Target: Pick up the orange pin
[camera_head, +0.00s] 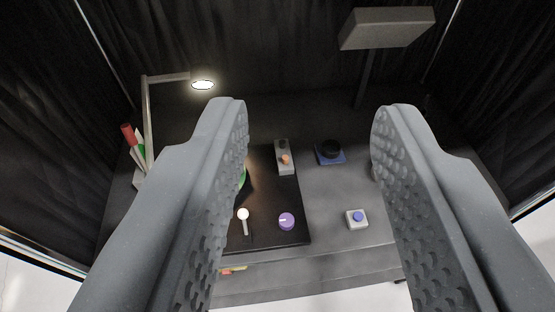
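My gripper (312,108) is wide open, with its two grey studded fingers at left and right and nothing between them. A small orange piece, perhaps the orange pin (285,159), sits on a light grey block (282,168) at the back of the dark panel. It is seen between the fingers, apart from both, and lies well beyond them. Its full shape is too small to tell. The left finger hides part of the panel's left side.
The dark panel (285,239) carries a purple knob (286,221) and a white-headed lever (243,215). To the right are a blue button box (357,218) and a black round knob on a blue base (330,152). A lamp (202,85) and a raised grey slab (387,27) stand behind.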

